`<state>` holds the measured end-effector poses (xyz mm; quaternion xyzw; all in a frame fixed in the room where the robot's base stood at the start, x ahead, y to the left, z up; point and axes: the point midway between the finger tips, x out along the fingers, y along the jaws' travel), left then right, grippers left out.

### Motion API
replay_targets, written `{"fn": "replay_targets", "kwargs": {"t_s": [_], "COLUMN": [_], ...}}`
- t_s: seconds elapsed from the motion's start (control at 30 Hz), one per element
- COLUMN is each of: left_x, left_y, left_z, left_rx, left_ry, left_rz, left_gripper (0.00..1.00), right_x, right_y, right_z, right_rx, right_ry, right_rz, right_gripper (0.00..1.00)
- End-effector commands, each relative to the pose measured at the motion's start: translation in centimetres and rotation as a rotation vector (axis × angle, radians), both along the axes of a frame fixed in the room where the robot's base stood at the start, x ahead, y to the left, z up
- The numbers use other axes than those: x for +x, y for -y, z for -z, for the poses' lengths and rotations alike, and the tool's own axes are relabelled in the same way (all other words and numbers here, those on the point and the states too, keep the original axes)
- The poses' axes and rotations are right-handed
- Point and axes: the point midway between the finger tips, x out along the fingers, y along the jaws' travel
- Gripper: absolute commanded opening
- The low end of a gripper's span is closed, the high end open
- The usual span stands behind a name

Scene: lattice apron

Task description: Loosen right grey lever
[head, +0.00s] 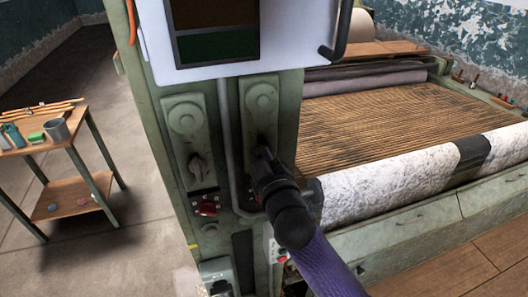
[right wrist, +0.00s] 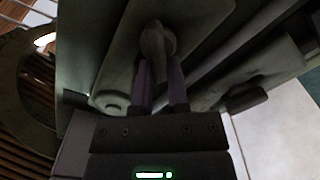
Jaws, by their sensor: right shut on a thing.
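The right grey lever sits on the right-hand green plate (head: 261,100) of the machine's column. In the head view my right gripper (head: 264,156) hides most of it. In the right wrist view the right grey lever (right wrist: 153,42) is a rounded grey handle between the two purple-grey fingers of my right gripper (right wrist: 160,78), which are shut on it. The left grey lever (head: 198,167) stands free on the matching plate beside it. My left gripper is not in view.
A red knob (head: 207,208) sits below the left lever. A grey pipe (head: 227,140) runs between the plates. A white panel with a dark screen (head: 218,47) is above. The slatted machine bed (head: 385,120) lies right, and a wooden cart (head: 75,200) stands left on open floor.

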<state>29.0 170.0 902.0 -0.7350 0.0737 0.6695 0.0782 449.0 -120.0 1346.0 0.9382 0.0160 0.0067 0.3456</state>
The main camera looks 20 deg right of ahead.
Motion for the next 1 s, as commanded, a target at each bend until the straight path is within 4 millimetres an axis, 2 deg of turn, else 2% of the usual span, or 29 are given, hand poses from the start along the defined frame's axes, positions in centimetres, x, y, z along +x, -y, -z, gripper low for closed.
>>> {"fn": "replay_targets", "kwargs": {"t_s": [0.2,0.5,1.0], "left_x": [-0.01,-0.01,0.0], "left_y": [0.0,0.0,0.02], "left_z": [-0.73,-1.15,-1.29], "left_rx": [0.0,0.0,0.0], "left_ry": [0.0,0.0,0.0], "left_rz": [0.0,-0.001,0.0], "left_gripper": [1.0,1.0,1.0], "right_x": [0.04,0.04,0.06], "right_y": [-0.07,-0.2,-0.19], "right_z": [-0.06,0.14,0.18], "right_rx": [-0.168,-0.323,-0.387], "right_ry": [0.009,0.015,0.018], "right_rz": [0.002,0.003,0.005], "right_gripper": [0.0,0.0,0.0]}}
